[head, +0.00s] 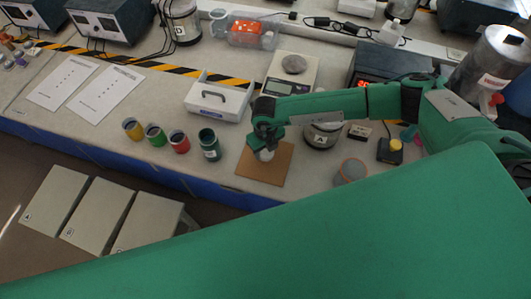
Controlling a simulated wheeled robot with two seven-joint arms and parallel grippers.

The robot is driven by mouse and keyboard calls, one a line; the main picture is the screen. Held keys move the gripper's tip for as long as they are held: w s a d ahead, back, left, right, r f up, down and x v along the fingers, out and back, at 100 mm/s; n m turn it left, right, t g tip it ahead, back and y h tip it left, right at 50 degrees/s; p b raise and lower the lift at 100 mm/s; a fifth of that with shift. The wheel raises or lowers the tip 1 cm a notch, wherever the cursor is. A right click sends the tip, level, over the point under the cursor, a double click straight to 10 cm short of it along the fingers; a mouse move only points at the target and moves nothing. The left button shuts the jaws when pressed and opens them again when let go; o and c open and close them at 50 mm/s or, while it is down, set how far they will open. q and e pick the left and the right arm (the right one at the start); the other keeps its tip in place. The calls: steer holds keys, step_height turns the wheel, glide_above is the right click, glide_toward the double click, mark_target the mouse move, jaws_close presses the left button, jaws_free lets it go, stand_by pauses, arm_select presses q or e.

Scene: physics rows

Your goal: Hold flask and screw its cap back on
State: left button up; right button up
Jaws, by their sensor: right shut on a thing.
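My right gripper (264,145) points down over a square brown board (279,172) on the bench. It is shut on a small whitish round thing (266,155), partly hidden by the fingers. I cannot tell whether this is the flask or its cap, or whether it touches the board. A dark green cylindrical container (210,148) stands upright left of the board, apart from the gripper. I cannot make out a separate cap for certain. My left gripper is not in view.
Red (179,142), green (155,135) and yellow (133,129) pots stand in a row to the left. A white tray with a handle (218,98) and a scale (292,72) stand behind. A grey cup (350,172) stands right of the board. My green body part covers the foreground.

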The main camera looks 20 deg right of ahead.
mark_target(265, 151)
arm_select(q)
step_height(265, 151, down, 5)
steer(key=b, duration=0.4)
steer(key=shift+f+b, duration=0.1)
steer(key=shift+b, duration=0.2)
arm_select(e)
step_height(265, 151, up, 17)
steer(key=shift+f, duration=0.1)
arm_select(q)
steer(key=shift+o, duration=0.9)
